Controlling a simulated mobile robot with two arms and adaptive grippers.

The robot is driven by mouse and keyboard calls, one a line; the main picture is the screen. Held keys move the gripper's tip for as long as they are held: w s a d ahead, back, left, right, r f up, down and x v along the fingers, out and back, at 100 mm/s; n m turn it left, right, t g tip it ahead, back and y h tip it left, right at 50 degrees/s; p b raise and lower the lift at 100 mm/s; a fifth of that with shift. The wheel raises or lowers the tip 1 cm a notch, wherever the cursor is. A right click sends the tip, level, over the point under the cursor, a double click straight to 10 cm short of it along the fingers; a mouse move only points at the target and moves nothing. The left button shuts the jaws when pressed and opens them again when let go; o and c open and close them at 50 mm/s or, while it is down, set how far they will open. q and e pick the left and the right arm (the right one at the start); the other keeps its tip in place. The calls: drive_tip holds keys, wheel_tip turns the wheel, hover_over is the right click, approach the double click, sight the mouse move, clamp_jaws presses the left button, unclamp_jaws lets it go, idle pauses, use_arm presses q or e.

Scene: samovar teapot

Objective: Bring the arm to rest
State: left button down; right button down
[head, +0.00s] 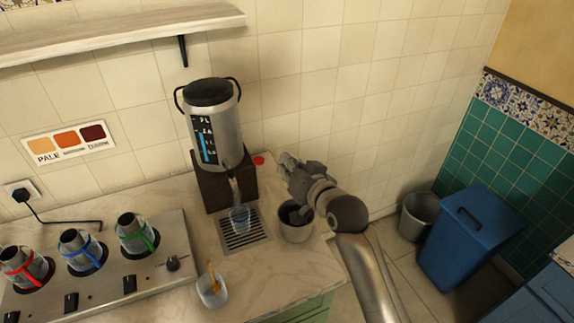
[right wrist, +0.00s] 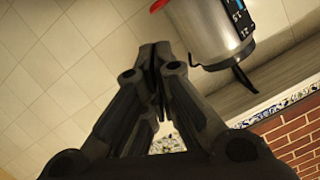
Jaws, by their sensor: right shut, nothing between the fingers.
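The samovar's steel body (right wrist: 205,30) shows there at the upper right, apart from the fingers. My left gripper is not in view.
A heater panel (head: 190,238) at the left carries three small pots with red, blue and green bands. A white cup (head: 211,292) with a wooden stick stands at the counter's front. A shelf (head: 120,36) hangs above. A blue bin (head: 468,240) and grey bucket (head: 418,215) stand on the floor.

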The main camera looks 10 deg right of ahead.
drive_tip(key=shift+f, duration=0.1)
drive_tip(key=s+d+f+n+g+h, duration=0.1)
drive_tip(key=s+d+f+g+h, duration=0.35)
drive_tip(key=s+f, duration=1.05)
drive_tip(key=s+d+f+g, duration=0.2)
drive_tip(key=s+d, duration=0.2)
drive_tip(key=s, duration=0.3)
drive_tip(key=s+d+f+n+g+h, duration=0.1)
drive_tip(key=s+d+g, duration=0.15)
drive_tip(key=s, duration=0.45)
drive_tip(key=s+d+f+g, duration=0.2)
drive_tip(key=s+d, duration=0.2)
drive_tip(key=s, duration=0.3)
wheel_tip(320, 180, down, 31)
drive_tip(key=s+g+b, duration=0.1)
drive_tip(key=s+b, duration=0.1)
drive_tip(key=b, duration=0.1)
drive_tip(key=s+d+f+g+b, duration=0.1)
drive_tip(key=s+d+f+b, duration=0.1)
drive_tip(key=s+f, duration=1.4)
drive_tip(key=shift+d+f+b, duration=0.25)
drive_tip(key=shift+d+b, duration=0.1)
drive_tip(key=shift+b, duration=0.05)
